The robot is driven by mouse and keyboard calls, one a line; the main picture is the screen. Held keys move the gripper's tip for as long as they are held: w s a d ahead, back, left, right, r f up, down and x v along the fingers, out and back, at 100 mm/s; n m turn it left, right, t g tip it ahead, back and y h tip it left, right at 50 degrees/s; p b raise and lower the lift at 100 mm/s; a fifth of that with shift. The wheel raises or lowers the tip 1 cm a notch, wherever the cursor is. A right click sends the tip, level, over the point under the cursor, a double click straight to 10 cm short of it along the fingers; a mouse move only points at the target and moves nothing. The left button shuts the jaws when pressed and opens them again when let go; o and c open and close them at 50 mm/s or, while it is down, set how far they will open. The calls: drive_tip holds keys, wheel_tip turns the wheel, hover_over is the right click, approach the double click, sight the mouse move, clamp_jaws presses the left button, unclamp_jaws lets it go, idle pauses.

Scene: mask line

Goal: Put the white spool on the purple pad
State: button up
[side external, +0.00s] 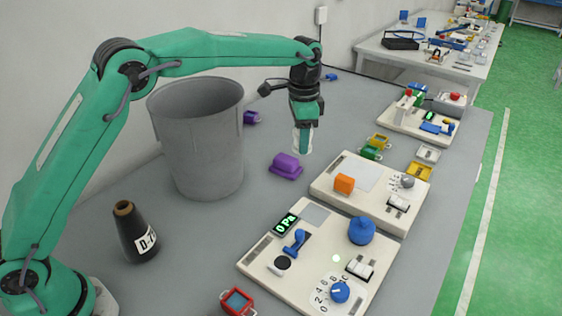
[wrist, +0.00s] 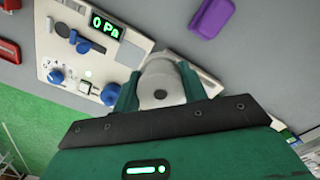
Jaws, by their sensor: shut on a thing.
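My gripper (side external: 303,136) is shut on the white spool (wrist: 160,82), which sits between the two green fingers in the wrist view with the dark hole of its end facing the camera. In the side view the spool (side external: 309,141) is partly hidden by a finger. It is held above the table. A purple thing (side external: 286,166), a raised block on a flat base and perhaps the purple pad, lies on the grey table below and left of the gripper. A purple thing also shows at the top right of the wrist view (wrist: 211,16).
A large grey bin (side external: 200,140) stands left of the gripper. A black cone (side external: 136,232) stands nearer my base. Cream panels with knobs and switches (side external: 320,255) lie on the right.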

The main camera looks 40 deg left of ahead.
drive_tip(key=shift+w+a, duration=0.1)
drive_tip(key=shift+w, duration=0.1)
hover_over(285, 158)
wheel_tip(285, 158, down, 7)
idle(0.4)
drive_tip(key=shift+f, duration=2)
drive_tip(key=shift+f, duration=0.1)
drive_tip(key=o, duration=1)
